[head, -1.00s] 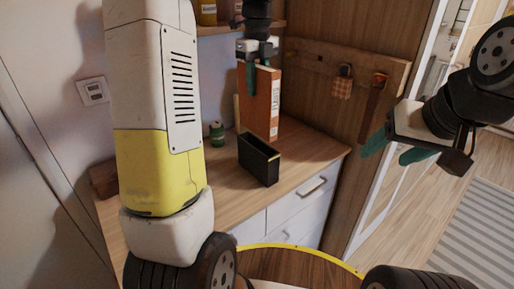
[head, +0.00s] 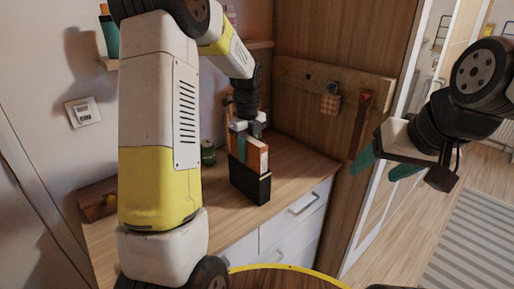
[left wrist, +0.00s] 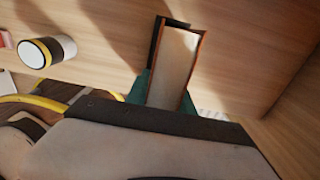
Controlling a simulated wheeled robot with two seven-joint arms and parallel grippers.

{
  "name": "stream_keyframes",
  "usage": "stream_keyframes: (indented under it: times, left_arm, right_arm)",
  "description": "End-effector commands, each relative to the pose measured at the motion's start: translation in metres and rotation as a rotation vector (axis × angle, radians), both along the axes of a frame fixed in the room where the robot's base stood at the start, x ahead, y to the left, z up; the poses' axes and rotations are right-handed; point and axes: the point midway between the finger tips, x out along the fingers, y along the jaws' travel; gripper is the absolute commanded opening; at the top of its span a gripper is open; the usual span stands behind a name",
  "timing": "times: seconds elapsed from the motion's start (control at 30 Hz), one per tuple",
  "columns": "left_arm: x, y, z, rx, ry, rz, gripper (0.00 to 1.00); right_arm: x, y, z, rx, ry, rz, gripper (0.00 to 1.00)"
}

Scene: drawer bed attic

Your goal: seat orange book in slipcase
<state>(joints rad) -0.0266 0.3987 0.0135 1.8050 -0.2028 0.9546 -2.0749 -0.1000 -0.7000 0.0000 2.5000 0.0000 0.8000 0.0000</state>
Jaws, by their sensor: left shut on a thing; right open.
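The orange book (head: 257,155) stands upright with its lower part hidden by the black slipcase (head: 250,186); it appears to be inside the slipcase's open top. My left gripper (head: 246,143) is shut on the book's upper part from above. In the left wrist view, the book's pale page edge (left wrist: 176,62) lies between the teal fingers, with a dark strip of the slipcase (left wrist: 155,38) along its left side. How deep the book sits cannot be told. My right gripper (head: 385,165) is open and empty, off to the right, away from the counter.
The slipcase stands on a wooden counter (head: 290,175) above white drawers (head: 300,210). A small green can (head: 208,153) stands left of it; a brown wooden block (head: 97,200) lies at the counter's left end. A rack with hanging items (head: 330,100) is on the back wall.

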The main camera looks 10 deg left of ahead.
Motion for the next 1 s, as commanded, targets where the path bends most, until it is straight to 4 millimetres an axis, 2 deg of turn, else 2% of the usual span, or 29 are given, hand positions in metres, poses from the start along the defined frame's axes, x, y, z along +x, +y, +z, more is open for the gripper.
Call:
stream_keyframes:
  times: [0.37, 0.4, 0.5, 0.83, 1.0]
  left_arm:
    - [0.000, 0.000, -0.004, 0.000, -0.001, 0.000, 0.00]
    - [0.000, 0.000, -0.004, -0.001, -0.001, 0.000, 0.35]
    - [0.000, 0.000, -0.004, 0.000, 0.000, 0.000, 0.51]
    - [0.000, 0.000, -0.002, 0.000, -0.001, 0.000, 0.51]
    - [0.001, 0.000, 0.018, 0.000, -0.004, 0.000, 0.51]
  right_arm:
    - [0.000, 0.000, 0.000, 0.000, 0.000, 0.000, 0.62]
    - [0.000, 0.000, 0.000, 0.000, 0.000, 0.000, 0.62]
    - [0.000, 0.000, 0.000, 0.000, 0.000, 0.000, 0.62]
    - [0.000, 0.000, 0.000, 0.000, 0.000, 0.000, 0.62]
    - [0.000, 0.000, 0.000, 0.000, 0.000, 0.000, 0.62]
